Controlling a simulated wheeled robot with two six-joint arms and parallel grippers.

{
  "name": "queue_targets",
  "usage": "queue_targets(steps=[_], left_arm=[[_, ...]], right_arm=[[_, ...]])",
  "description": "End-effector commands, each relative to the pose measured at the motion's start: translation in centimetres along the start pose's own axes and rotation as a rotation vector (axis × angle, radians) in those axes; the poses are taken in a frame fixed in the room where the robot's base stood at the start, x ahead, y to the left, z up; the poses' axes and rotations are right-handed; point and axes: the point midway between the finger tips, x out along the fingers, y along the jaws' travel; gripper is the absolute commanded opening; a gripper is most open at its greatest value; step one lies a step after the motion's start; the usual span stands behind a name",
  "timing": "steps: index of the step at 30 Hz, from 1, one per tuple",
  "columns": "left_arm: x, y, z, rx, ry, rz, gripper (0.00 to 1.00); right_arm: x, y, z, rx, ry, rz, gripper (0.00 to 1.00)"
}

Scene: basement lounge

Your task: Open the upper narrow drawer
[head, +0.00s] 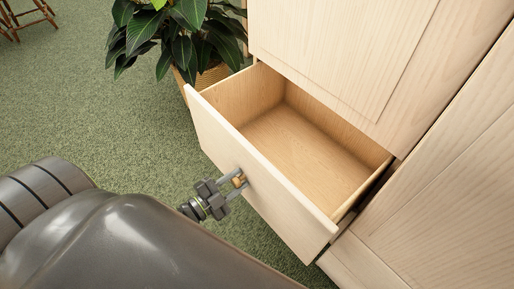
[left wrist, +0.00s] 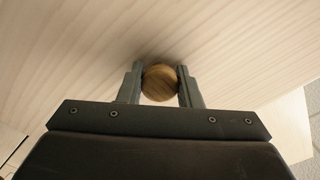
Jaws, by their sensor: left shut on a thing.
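The drawer (head: 265,187) of pale wood stands pulled well out of the cabinet (head: 372,45), and its inside is bare. Its round wooden knob (head: 240,181) is on the front panel. My left gripper (head: 236,184) is shut on the knob. In the left wrist view the two fingers of the left gripper (left wrist: 160,85) press the brown knob (left wrist: 160,83) from both sides, close against the drawer front (left wrist: 80,50). My right gripper is not in view.
A leafy plant (head: 180,30) in a woven basket (head: 210,75) stands beside the drawer's far end. Another pale front (head: 360,262) shows below the drawer. Green carpet (head: 95,115) is free to the left. Stool legs (head: 28,15) show at the far left.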

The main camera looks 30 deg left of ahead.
Motion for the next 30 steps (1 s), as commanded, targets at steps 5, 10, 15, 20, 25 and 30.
queue_targets(steps=[5, 10, 15, 20, 25, 30], left_arm=[[-3.3, 0.1, 0.1, -0.001, -0.001, 0.001, 0.00], [-4.8, 0.0, 0.0, 0.000, 0.001, 0.000, 0.00], [-5.2, 0.0, 0.0, 0.001, 0.002, -0.002, 0.00], [-5.2, 0.0, 0.0, 0.001, 0.002, -0.001, 0.00], [-5.2, 0.0, 0.0, 0.002, 0.002, -0.001, 0.37], [-5.2, 0.0, 0.0, 0.001, 0.002, -0.001, 0.53]], right_arm=[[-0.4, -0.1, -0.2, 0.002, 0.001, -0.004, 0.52], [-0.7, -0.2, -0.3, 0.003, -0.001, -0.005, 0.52], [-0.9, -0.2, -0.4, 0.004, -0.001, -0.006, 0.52], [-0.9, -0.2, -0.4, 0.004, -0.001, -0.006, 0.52], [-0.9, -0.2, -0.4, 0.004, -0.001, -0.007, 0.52], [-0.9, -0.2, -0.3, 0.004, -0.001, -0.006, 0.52]])
